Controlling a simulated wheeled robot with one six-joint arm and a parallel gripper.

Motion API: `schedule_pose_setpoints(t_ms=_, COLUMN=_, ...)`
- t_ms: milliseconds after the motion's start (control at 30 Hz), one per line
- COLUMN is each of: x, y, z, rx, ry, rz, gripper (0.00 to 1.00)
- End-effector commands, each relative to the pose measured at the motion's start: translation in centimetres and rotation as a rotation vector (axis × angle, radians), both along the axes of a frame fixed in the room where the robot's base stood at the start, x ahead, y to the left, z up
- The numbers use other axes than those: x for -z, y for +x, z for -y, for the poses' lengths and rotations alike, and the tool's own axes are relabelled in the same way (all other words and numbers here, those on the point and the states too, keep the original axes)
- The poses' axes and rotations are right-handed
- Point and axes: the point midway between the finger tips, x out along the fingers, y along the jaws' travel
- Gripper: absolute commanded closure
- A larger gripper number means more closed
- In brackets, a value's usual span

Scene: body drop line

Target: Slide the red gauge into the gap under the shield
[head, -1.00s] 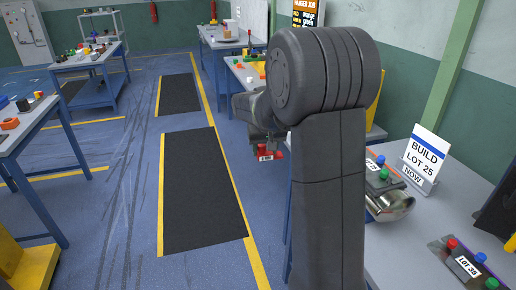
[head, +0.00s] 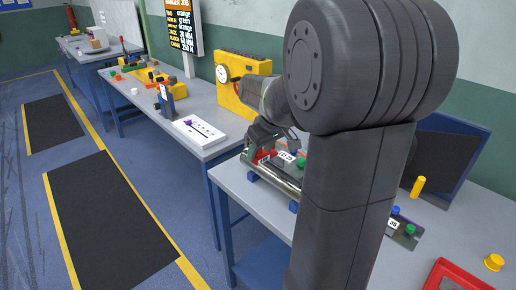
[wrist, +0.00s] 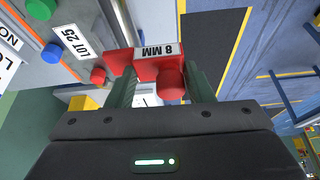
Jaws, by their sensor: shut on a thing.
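The red gauge (wrist: 158,68), marked 8 MM, is held between the green fingers of my gripper (wrist: 160,88) in the wrist view. In the head view my gripper (head: 262,140) is at the left end of the nearer grey table, with a little of the red gauge (head: 262,155) showing below it. A shiny silver curved piece (head: 278,178) lies close below and looks like the shield. Its gap cannot be made out. My arm hides much of the table behind it.
A LOT 25 plate (wrist: 75,42) with green, blue and red knobs is close beside the gauge. The nearer table (head: 232,185) also carries a yellow post (head: 418,187) and a red tray (head: 455,275). A yellow block with a dial (head: 235,92) stands behind the gripper.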

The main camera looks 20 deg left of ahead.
Motion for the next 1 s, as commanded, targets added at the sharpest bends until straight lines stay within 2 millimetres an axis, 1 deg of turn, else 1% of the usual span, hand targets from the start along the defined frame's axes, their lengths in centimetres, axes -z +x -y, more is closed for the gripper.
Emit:
schedule_pose_setpoints(t_ms=367, x=0.1, y=0.0, z=0.0, rx=-0.012, ry=0.0, rz=0.0, gripper=0.77)
schedule_pose_setpoints(t_ms=567, x=1.4, y=0.0, z=0.0, rx=-0.011, ry=0.0, rz=0.0, gripper=0.77)
schedule_pose_setpoints(t_ms=900, x=4.6, y=0.0, z=0.0, rx=-0.011, ry=0.0, rz=0.0, gripper=0.77)
schedule_pose_setpoints(t_ms=1000, x=5.2, y=0.0, z=0.0, rx=-0.011, ry=0.0, rz=0.0, gripper=0.77)
